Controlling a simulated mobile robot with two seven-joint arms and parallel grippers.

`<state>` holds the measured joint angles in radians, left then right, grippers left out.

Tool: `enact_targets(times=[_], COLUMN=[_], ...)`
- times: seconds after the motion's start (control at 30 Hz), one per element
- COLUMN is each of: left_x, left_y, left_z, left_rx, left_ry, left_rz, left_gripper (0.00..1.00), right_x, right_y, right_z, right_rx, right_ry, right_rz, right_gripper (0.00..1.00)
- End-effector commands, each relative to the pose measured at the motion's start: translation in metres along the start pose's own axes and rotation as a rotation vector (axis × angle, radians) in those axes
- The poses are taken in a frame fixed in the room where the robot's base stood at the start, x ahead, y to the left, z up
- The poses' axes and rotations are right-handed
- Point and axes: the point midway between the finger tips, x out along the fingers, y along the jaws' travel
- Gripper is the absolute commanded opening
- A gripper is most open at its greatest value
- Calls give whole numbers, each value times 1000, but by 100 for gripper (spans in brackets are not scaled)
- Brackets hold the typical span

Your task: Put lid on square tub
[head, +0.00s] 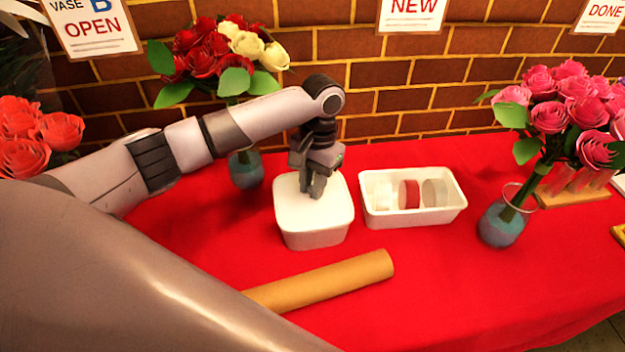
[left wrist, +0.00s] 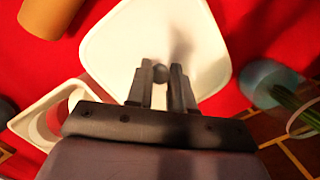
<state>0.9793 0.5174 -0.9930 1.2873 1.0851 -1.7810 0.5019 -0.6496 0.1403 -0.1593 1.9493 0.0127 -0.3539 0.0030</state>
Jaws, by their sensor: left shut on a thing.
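The white square tub (head: 313,236) stands on the red table in the middle of the head view. The white lid (head: 328,212) lies on top of the tub and covers its opening. In the left wrist view the lid (left wrist: 125,50) fills the upper middle. My left gripper (head: 315,192) points down over the lid's middle. Its fingers are shut on a small dark knob (left wrist: 160,74) on the lid. From these views I cannot tell whether the lid's rim is fully seated. My right gripper is not in view.
A white tray (head: 415,216) with ribbon rolls stands just right of the tub. A brown paper roll (head: 325,282) lies in front. Vases with flowers stand behind left (head: 246,170) and at right (head: 500,225). The table's front right is clear.

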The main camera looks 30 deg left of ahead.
Motion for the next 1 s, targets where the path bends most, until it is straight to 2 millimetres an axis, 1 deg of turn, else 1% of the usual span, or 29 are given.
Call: enact_targets(times=[0.57,1.0], left_x=[0,0], left_y=[0,0], left_z=[0,0], left_rx=[0,-1], left_ry=[0,-1], left_rz=[0,0], left_gripper=[0,0], right_x=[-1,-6], right_y=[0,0], right_z=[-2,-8], right_rx=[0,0], right_ry=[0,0], right_rz=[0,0], right_gripper=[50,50])
